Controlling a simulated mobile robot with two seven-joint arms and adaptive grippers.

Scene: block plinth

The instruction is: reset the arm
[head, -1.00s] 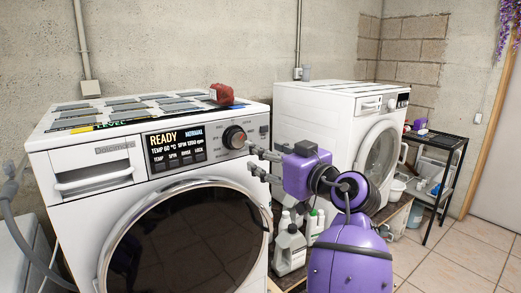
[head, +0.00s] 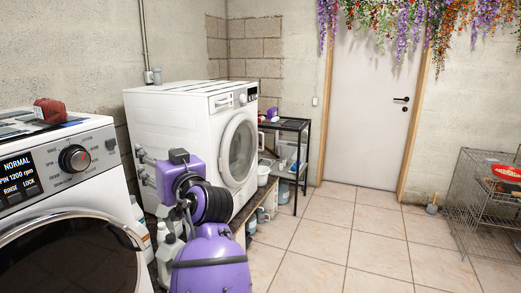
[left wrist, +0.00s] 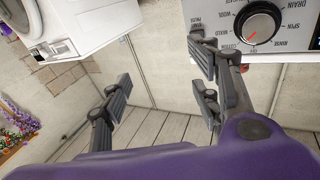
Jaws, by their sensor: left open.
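My left arm is purple and rises from the bottom of the head view. Its gripper (head: 141,165) points left, in the gap between two white washing machines. The gripper is open and empty, with its dark fingers apart; it also shows in the left wrist view (left wrist: 165,85). The near washer (head: 95,180) has a display (head: 18,178) and a round dial (head: 74,158). The gripper is to the right of the dial and apart from it. The dial (left wrist: 258,24) shows close by at the top right in the left wrist view. My right gripper is out of view.
A second washer (head: 165,125) stands behind my arm. Bottles (head: 165,245) stand low between the machines. A black rack (head: 300,126) is beyond. A wire cage (head: 468,205) stands at the right. The tiled floor (head: 330,240) before the door (head: 370,110) is clear.

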